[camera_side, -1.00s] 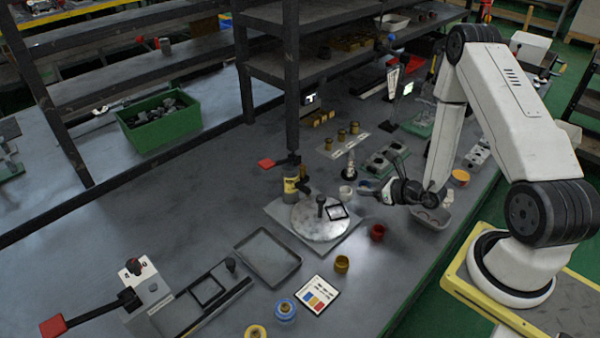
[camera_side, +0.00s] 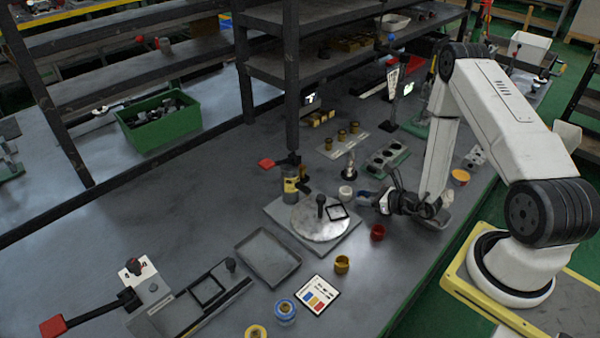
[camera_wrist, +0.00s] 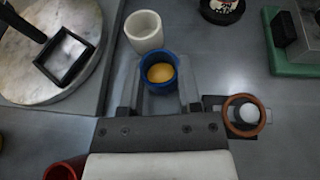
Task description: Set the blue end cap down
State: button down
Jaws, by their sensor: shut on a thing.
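The blue end cap (camera_wrist: 152,82) is a round blue ring, open at the top with yellow inside. My gripper (camera_wrist: 159,85) is shut on it in the wrist view, with a finger on either side. In the side view my gripper (camera_side: 371,197) is over the bench, right of the round plate, and the cap is small and mostly lost beside the fingers. I cannot tell whether the cap touches the bench.
A white cup (camera_wrist: 144,33) stands close beside the blue cap. A red cup (camera_side: 377,232) stands in front of my gripper.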

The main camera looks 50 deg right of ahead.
jog(key=c, duration=0.6)
grip_release()
jog(key=shift+r, duration=0.15)
jog(key=shift+s+d+r, duration=0.15)
jog(key=shift+s+r, duration=0.05)
jog(key=shift+s, duration=0.4)
jog(key=shift+v, duration=0.95)
notch_tip(320, 180, up, 4)
jog(key=shift+w+f, duration=0.1)
jog(key=shift+f, duration=0.1)
jog(key=shift+r, duration=1.7)
